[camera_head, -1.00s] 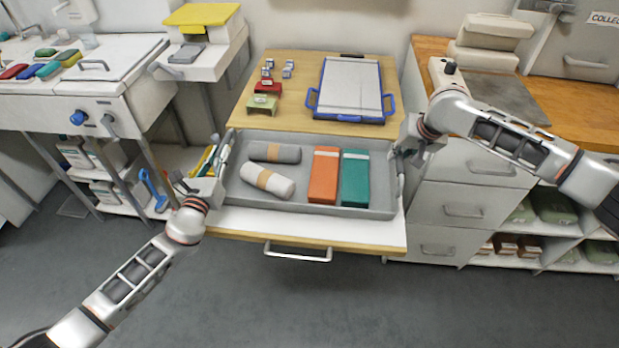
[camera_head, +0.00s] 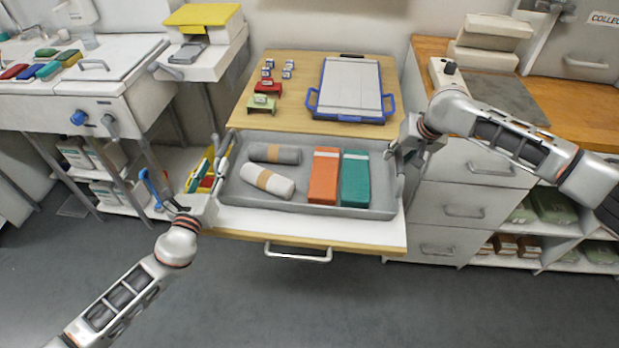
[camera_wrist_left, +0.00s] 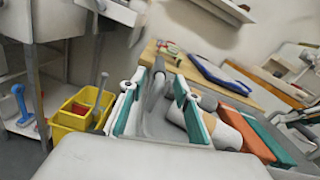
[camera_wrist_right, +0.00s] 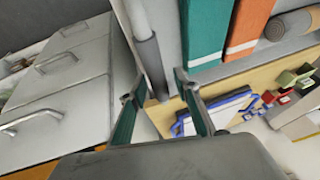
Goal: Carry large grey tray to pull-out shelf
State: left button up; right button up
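The large grey tray (camera_head: 300,208) lies flat on the white pull-out shelf (camera_head: 300,226). It holds a dark grey roll (camera_head: 275,153), a white roll with a tan band (camera_head: 267,181), an orange pack (camera_head: 324,175) and a green pack (camera_head: 355,178). My left gripper (camera_head: 219,162) is at the tray's left end. Its teal fingers (camera_wrist_left: 157,103) are apart, with the grey handle bar between them in the left wrist view. My right gripper (camera_head: 402,155) is at the right end. Its fingers (camera_wrist_right: 160,105) are apart, with the handle bar (camera_wrist_right: 150,65) between them.
Behind the tray, a wooden top (camera_head: 290,90) carries a blue-framed board (camera_head: 350,90) and small red and green stands. Drawers (camera_head: 463,190) stand to the right. A yellow bin (camera_wrist_left: 75,115) is below left. The front handle (camera_head: 298,255) faces open floor.

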jog(key=shift+r, duration=0.1)
pick_arm(q)
jog(key=s, duration=0.6)
jog(key=shift+s+a, duration=0.35)
jog(key=shift+a, duration=0.05)
pick_arm(e)
jog(key=v, duration=1.2)
